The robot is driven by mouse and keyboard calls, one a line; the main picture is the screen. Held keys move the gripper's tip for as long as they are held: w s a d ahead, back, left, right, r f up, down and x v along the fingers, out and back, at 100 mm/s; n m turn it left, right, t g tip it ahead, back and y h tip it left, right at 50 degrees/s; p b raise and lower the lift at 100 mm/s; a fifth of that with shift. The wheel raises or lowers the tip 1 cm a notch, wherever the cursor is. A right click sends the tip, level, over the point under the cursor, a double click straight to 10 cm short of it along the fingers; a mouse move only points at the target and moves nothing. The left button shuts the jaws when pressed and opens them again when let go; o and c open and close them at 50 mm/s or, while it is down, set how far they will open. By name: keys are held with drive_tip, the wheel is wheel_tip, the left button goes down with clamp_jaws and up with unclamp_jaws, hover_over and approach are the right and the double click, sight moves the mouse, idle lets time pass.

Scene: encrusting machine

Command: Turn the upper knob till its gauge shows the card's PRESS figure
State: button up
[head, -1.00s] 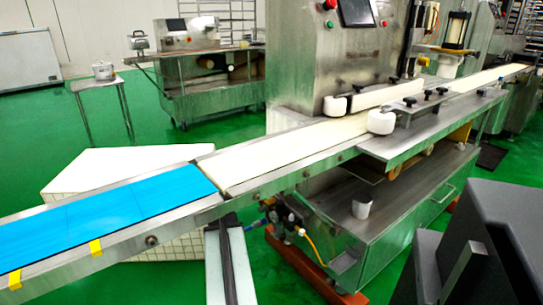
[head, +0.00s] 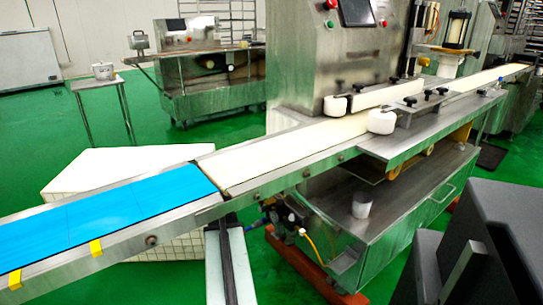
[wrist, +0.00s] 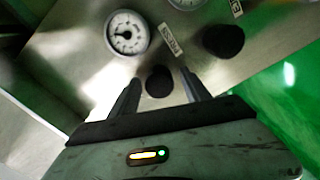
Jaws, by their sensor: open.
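In the wrist view, a round white gauge (wrist: 127,32) with a dark needle sits on a metal panel. Its needle seems to point left; its figures are too small to read. A black knob (wrist: 159,80) lies below it, beside a white label (wrist: 170,39) that seems to read PRESS. My gripper (wrist: 159,85) is open, one finger on each side of this knob; I cannot tell whether they touch it. A second black knob (wrist: 223,41) and part of a second gauge (wrist: 187,3) are to the right. I cannot make out a card with figures.
In the head view, a long conveyor (head: 285,155) with a blue belt section (head: 100,208) crosses in front of the steel machine (head: 340,70). A white bin (head: 120,170) stands behind the belt. Green floor (head: 190,140) is open around it.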

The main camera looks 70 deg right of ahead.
drive_tip(key=v, duration=0.8)
